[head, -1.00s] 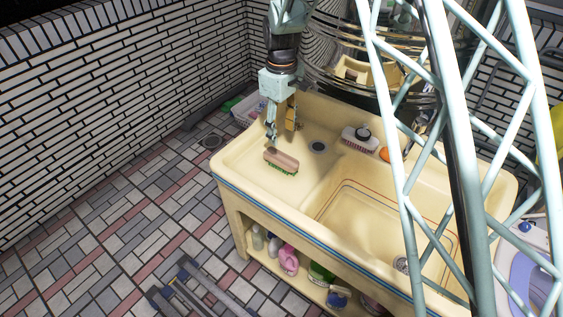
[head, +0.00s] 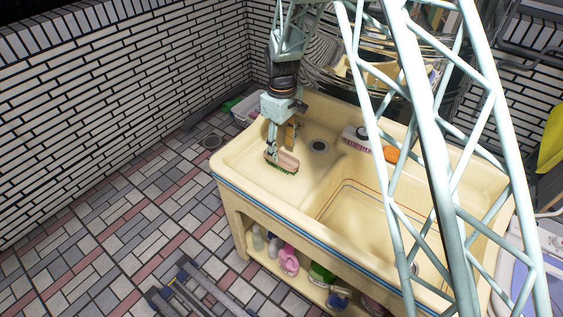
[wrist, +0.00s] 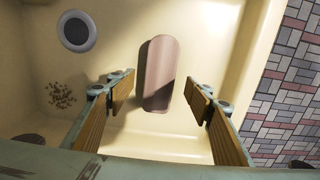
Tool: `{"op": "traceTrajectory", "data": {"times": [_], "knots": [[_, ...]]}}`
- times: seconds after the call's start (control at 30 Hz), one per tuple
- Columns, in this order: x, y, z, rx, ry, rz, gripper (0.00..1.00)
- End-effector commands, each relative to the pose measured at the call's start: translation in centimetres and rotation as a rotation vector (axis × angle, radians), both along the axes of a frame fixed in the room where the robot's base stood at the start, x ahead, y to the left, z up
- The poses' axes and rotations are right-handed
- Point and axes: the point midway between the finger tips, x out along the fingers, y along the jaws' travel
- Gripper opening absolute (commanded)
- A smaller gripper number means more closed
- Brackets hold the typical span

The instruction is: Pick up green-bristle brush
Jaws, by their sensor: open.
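The green-bristle brush (head: 284,161) lies in the shallow left basin of the cream sink, its pinkish-brown wooden back up and green bristles along its lower edge. In the wrist view the brush back (wrist: 159,72) runs lengthwise, with its near end between my fingers. My gripper (head: 279,148) is right above the brush in the head view and partly covers its left end. In the wrist view my gripper (wrist: 160,92) is open, with a finger on each side of the brush and a gap on both sides. The bristles are hidden there.
The cream sink (head: 232,165) has a raised rim around the basin. A drain (head: 319,146) lies right of the brush. Another brush (head: 356,136) and an orange item (head: 391,154) sit on the ledge further right. Brown specks (wrist: 61,95) lie left in the wrist view.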

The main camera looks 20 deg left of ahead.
Motion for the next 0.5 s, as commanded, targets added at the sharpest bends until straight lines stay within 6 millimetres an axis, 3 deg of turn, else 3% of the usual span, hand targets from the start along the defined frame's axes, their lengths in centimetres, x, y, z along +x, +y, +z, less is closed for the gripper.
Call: {"op": "traceTrajectory", "data": {"times": [0.5], "knots": [[-0.01, 0.01, -0.56, 0.000, 0.000, 0.000, 0.48]]}}
